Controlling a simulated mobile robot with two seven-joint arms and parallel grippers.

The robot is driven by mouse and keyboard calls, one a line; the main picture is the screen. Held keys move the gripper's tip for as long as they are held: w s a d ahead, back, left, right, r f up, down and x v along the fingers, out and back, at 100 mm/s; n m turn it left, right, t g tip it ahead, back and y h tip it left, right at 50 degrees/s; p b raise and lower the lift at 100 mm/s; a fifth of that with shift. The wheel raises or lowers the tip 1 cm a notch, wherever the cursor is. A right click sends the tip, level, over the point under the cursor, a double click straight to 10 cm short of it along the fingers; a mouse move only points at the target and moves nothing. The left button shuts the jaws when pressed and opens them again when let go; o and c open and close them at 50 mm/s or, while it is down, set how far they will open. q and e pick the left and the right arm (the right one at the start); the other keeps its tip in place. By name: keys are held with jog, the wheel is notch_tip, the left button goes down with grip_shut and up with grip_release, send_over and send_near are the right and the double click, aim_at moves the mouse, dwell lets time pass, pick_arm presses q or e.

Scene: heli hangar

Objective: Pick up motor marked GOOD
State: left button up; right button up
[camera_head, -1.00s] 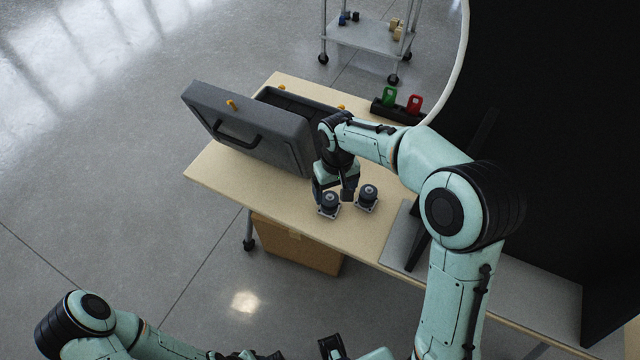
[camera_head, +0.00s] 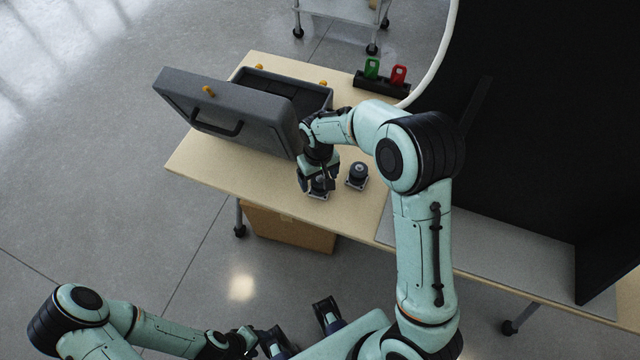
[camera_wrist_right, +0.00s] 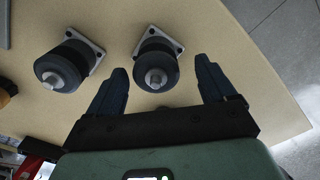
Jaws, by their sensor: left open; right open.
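Two dark round motors with square metal flanges stand on the wooden table (camera_head: 225,170). One motor (camera_head: 318,187) is under my right gripper (camera_head: 316,182). In the right wrist view this motor (camera_wrist_right: 157,66) sits between and just beyond the open fingers (camera_wrist_right: 163,88). The other motor (camera_head: 357,175) stands to its right, clear of the gripper; in the right wrist view it is the left one (camera_wrist_right: 66,65). No GOOD marking is readable on either motor. My left gripper (camera_head: 300,326) is open and empty, low in the head view, away from the table.
An open grey case (camera_head: 225,115) stands at the table's back left, its lid leaning close to my right wrist. A black holder (camera_head: 380,85) carries a green tag (camera_head: 372,68) and a red tag (camera_head: 398,75). A cardboard box (camera_head: 290,230) is under the table.

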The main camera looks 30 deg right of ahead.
aim_at(320, 179)
jog(key=f, duration=0.3)
jog(key=shift+d+f, duration=0.2)
jog(key=shift+f, duration=0.15)
jog(key=c, duration=1.5)
jog(key=shift+r, duration=0.1)
